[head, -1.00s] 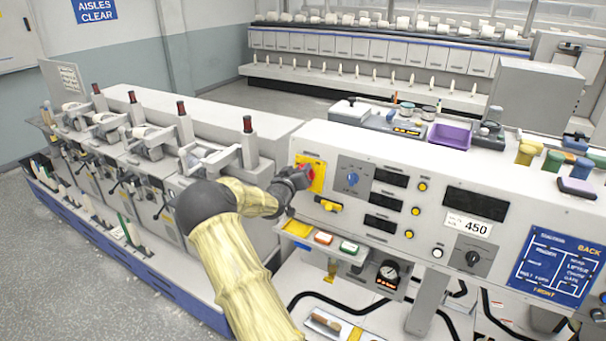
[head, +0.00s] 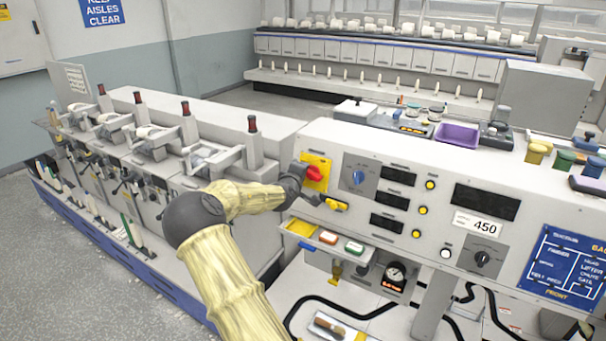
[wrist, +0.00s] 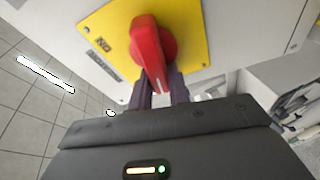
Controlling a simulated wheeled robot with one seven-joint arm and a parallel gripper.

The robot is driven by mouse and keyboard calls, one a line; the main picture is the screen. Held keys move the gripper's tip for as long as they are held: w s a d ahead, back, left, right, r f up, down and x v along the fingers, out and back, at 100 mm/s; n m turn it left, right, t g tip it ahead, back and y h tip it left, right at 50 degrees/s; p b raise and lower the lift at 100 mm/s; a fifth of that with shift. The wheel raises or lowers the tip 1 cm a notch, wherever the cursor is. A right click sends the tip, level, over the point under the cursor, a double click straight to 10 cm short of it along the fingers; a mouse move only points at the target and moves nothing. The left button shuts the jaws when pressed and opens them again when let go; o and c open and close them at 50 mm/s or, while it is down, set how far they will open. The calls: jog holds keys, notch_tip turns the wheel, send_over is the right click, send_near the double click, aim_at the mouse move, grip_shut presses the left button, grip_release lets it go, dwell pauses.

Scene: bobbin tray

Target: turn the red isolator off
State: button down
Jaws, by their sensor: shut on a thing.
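The red isolator is a red rotary handle (head: 315,173) on a yellow plate (head: 318,160), at the left end of the grey control panel's front. In the wrist view the handle (wrist: 146,42) runs from the top down towards my fingers, on its yellow plate (wrist: 195,25). A label reading ON is printed on the plate left of the handle. My gripper (wrist: 160,88) is shut on the near end of the handle, one dark finger on each side. In the head view my gripper (head: 303,171) reaches the handle from the left and hides part of it.
A blue knob (head: 358,177) is just right of the isolator, and a yellow-and-black part (head: 335,204) juts out below. A shelf with buttons (head: 328,238) projects under the panel. The spindle machine (head: 225,172) stands close on the left.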

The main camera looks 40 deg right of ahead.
jog(key=shift+a+f+n+y+b, duration=0.1)
jog(key=shift+f+n+y+b, duration=0.05)
jog(key=shift+n, duration=0.45)
jog(key=shift+f+n+y+b, duration=0.1)
jog(key=shift+n+y+b, duration=0.05)
jog(key=shift+n, duration=0.45)
jog(key=c, duration=1.3)
grip_release()
jog(key=shift+b+v, duration=2.7)
jog(key=shift+v, duration=6)
jog(key=shift+w, duration=0.1)
